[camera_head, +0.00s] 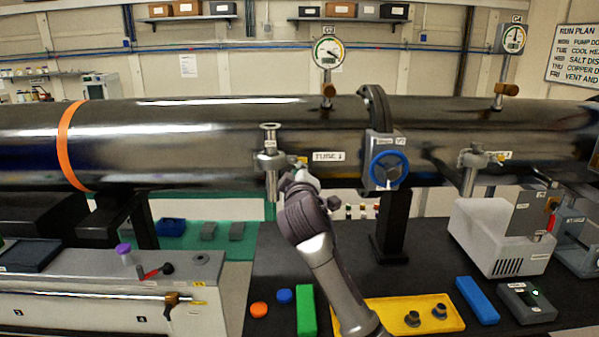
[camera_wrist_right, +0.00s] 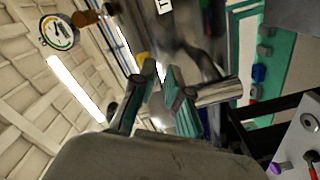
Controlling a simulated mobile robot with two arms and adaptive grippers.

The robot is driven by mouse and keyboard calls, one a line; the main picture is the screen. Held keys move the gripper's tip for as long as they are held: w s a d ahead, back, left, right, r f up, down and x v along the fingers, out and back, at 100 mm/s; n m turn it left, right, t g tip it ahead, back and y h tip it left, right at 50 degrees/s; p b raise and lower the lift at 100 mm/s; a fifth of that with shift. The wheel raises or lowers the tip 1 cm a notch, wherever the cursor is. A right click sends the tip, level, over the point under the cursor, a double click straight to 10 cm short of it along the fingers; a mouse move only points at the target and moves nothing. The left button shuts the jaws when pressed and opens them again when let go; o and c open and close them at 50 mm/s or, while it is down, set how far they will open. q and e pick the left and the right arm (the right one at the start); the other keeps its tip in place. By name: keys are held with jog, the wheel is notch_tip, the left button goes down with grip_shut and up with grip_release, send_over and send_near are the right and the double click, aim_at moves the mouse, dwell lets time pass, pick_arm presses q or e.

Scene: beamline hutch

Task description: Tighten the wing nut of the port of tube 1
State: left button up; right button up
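Tube 1 (camera_head: 230,125) is a long dark shiny cylinder with a "TUBE 1" label. Its port (camera_head: 270,170) is an upright metal stub with a clamp on the tube's front. A small yellow piece (camera_head: 301,161) shows right beside the clamp, probably the wing nut; its shape is too small to make out. My right gripper (camera_head: 303,180) is just right of and below the port. In the right wrist view its fingers (camera_wrist_right: 155,95) are apart, with no clear object gripped. The metal stub (camera_wrist_right: 220,92) shows beside one finger, and yellow (camera_wrist_right: 143,58) beyond the tips. My left gripper is out of view.
A blue-handled valve (camera_head: 388,168) and two gauges (camera_head: 328,52) sit along the tube. Below, the dark bench holds a yellow tray (camera_head: 385,315), a green block (camera_head: 306,310), a blue block (camera_head: 477,299) and a white pump box (camera_head: 495,240). A second port (camera_head: 471,175) is further right.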

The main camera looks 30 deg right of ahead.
jog(key=shift+s+r, duration=0.1)
jog(key=shift+r, duration=0.05)
jog(key=v, duration=1.2)
jog(key=shift+f, duration=0.2)
